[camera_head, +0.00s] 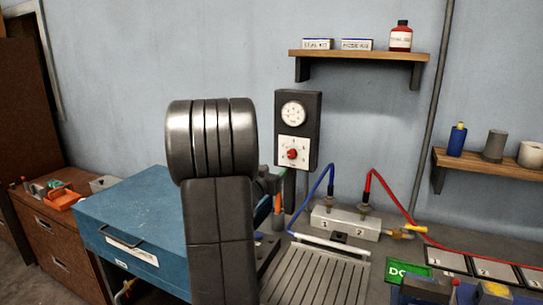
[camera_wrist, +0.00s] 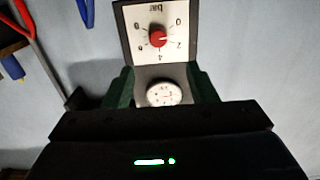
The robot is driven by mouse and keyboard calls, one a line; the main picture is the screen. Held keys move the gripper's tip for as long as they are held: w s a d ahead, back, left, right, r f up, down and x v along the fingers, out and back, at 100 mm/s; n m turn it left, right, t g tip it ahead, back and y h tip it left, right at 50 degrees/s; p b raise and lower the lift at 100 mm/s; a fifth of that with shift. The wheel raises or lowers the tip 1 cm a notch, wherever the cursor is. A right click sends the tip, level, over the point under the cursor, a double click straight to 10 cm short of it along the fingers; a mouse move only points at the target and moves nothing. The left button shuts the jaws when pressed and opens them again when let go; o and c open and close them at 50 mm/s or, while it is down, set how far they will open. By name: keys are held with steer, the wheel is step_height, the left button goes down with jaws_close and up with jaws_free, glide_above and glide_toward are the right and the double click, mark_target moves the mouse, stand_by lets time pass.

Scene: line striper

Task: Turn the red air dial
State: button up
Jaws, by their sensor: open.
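The red air dial (camera_head: 292,154) sits on a white scale plate (camera_head: 303,145), on a dark wall box (camera_head: 313,105) below a round gauge (camera_head: 293,114). In the wrist view the scene is upside down: the red dial (camera_wrist: 158,38) shows above the gauge (camera_wrist: 164,93), with "bar" and numbers around it. A pale mark on the dial points right, roughly between 0 and 2. My gripper (camera_wrist: 162,76) is open and empty, its green fingers framing the gauge in that view. The dial appears beyond the fingertips, untouched. My arm hides most of the gripper in the head view.
A blue case (camera_head: 145,225) stands left of my arm. A metal manifold (camera_head: 345,222) with blue and red hoses stands on the bench below right of the box. A shelf (camera_head: 360,54) with boxes and a red bottle hangs above.

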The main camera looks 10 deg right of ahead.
mark_target(291, 155)
steer(key=p+x, duration=0.3)
steer(key=x, duration=1)
steer(key=shift+w+d, duration=0.25)
steer(key=shift+d, duration=0.15)
steer(key=shift+c, duration=0.2)
steer(key=c, duration=0.9)
